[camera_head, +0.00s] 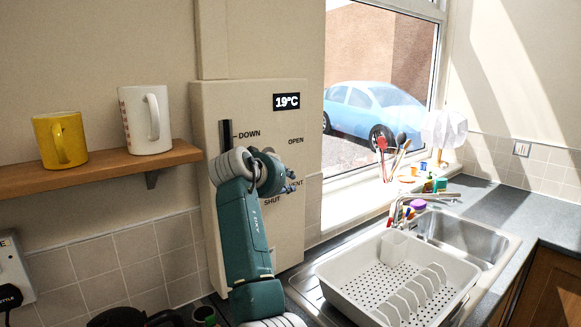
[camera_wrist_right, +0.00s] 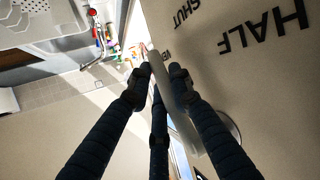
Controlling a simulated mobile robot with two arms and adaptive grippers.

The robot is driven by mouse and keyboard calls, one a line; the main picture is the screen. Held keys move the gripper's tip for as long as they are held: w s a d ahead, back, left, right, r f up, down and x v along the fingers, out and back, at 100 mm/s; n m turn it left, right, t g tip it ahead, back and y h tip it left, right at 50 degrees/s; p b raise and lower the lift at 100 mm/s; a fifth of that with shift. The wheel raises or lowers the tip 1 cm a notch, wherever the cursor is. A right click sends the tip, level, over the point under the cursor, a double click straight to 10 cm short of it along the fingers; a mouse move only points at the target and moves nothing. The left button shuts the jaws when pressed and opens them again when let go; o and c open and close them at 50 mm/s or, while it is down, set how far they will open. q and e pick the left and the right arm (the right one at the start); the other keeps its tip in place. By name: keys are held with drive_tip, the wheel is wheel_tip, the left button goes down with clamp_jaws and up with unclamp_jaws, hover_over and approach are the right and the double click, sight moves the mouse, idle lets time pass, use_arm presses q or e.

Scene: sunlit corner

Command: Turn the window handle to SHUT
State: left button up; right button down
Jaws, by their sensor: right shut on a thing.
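The window handle is a pale grey bar (camera_wrist_right: 181,124) in the right wrist view, with a round base beside it on the cream panel (camera_head: 300,120). My right gripper (camera_wrist_right: 160,70) is shut on this bar, with its dark fingers on both sides. The bar's far end lies close to a partly hidden label that starts with VE. The labels SHUT (camera_wrist_right: 187,15) and HALF (camera_wrist_right: 262,35) stand apart from the bar. In the head view my right gripper (camera_head: 287,184) is at the panel between OPEN and SHUT, and it hides the handle. My left gripper is not in view.
A shelf (camera_head: 100,174) with a yellow mug (camera_head: 61,140) and a white mug (camera_head: 145,119) is left of the panel. A white dish rack (camera_head: 345,272) stands by the sink (camera_head: 470,240) at right. A slot marked DOWN is on the panel. Utensils stand by the window.

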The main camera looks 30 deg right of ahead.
drive_tip(key=a+y+p, duration=0.1)
drive_tip(key=y+p, duration=0.1)
drive_tip(key=a+f+m+g+y+p, duration=0.1)
drive_tip(key=a+y+p, duration=0.1)
drive_tip(key=p, duration=0.1)
drive_tip(key=shift+s+f, duration=0.15)
drive_tip(key=shift+s, duration=0.05)
idle(0.5)
drive_tip(key=c, duration=1.8)
unclamp_jaws()
drive_tip(key=shift+w+d, duration=0.1)
